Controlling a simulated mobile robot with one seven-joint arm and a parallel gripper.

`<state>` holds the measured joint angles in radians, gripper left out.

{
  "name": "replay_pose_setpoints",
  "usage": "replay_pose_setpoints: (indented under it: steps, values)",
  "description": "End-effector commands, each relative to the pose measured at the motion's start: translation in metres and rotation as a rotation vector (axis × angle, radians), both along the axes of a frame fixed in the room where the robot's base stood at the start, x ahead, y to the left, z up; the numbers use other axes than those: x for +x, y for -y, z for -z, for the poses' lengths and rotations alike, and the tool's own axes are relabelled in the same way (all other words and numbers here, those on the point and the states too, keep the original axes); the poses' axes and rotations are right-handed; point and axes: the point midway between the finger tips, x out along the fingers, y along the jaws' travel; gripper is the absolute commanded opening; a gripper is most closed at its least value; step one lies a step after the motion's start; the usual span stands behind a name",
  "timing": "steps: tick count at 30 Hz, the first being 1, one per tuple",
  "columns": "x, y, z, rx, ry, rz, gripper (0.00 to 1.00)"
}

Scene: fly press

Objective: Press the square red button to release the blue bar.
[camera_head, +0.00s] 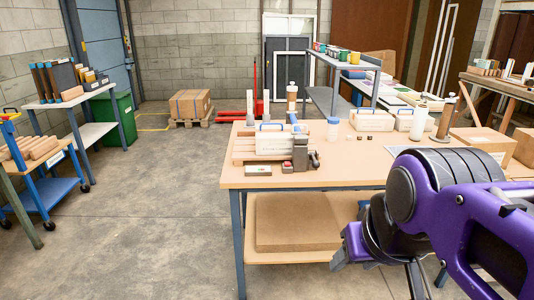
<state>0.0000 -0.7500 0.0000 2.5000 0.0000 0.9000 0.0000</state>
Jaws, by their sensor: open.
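A press-like fixture with a pale box (276,145) stands at the left of the workbench. A thin blue bar (270,126) shows along the top of the box. A dark upright block (300,153) stands at the fixture's right front. A small reddish patch (287,168) shows at the block's foot, and a dark red knob (314,158) at its right. Both are too small to tell which is the square button. My gripper (386,268) is open at the lower right, in front of the bench and well apart from the fixture. Its fingertips are partly hidden.
The wooden bench (350,178) has clear room right of the fixture. A small dark-framed plate (258,170) lies at the front left. A cardboard box (482,143) sits at the right. A board (295,222) lies on the lower shelf.

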Motion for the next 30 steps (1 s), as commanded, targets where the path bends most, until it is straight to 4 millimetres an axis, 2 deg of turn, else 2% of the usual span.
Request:
replay_pose_setpoints:
  steps: [1, 9, 30]
  values:
    - [0.0000, 0.0000, 0.0000, 0.000, 0.000, 0.000, 0.46]
    - [0.0000, 0.0000, 0.0000, 0.000, 0.000, 0.000, 0.00]
    - [0.0000, 0.0000, 0.0000, 0.000, 0.000, 0.000, 0.00]
